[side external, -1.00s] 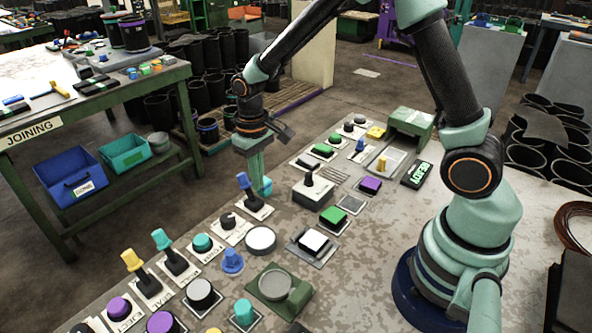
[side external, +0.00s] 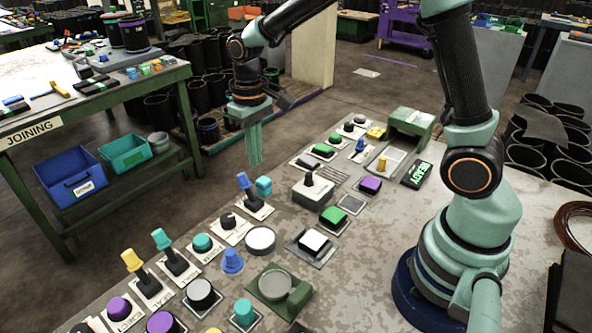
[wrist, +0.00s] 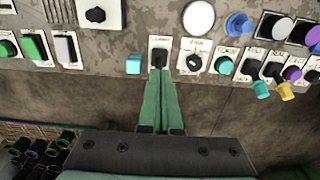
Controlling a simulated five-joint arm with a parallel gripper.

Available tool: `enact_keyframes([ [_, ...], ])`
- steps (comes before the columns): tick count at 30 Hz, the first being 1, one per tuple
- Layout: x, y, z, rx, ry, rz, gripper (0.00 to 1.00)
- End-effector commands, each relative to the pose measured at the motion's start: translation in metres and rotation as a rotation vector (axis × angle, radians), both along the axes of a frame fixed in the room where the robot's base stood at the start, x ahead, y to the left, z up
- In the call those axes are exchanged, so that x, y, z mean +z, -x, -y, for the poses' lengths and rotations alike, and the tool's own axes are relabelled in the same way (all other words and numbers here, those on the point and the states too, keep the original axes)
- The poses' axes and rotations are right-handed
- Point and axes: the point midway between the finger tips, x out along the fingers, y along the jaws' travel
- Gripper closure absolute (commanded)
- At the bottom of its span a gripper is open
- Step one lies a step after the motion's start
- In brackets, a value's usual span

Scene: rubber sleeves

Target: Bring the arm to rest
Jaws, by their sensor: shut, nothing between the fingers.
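My gripper (side external: 256,162) hangs above the far edge of the control panel (side external: 335,263), with its green fingers pointing down. The fingers are shut together with nothing between them. In the wrist view my gripper (wrist: 160,82) covers part of the panel edge, and its tips overlap a black lever base on a white plate. A blue-handled lever (side external: 243,181) stands on the panel below the gripper. A teal block (side external: 264,185) is just beside it, apart from the fingers; it also shows in the wrist view (wrist: 133,64).
The panel carries several buttons, knobs and levers, including a yellow lever (side external: 131,260) and a green button (side external: 333,214). A dark display with green letters (side external: 417,174) lies farther right. A green workbench (side external: 107,99) stands left across a clear strip of floor.

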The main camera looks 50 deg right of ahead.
Motion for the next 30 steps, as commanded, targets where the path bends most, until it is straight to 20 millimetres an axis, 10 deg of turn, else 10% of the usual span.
enact_keyframes([
  [14,0.023,0.009,0.005,-0.001,-0.004,0.051,1.0],
  [30,0.105,0.093,0.032,-0.002,-0.01,0.36,1.0],
])
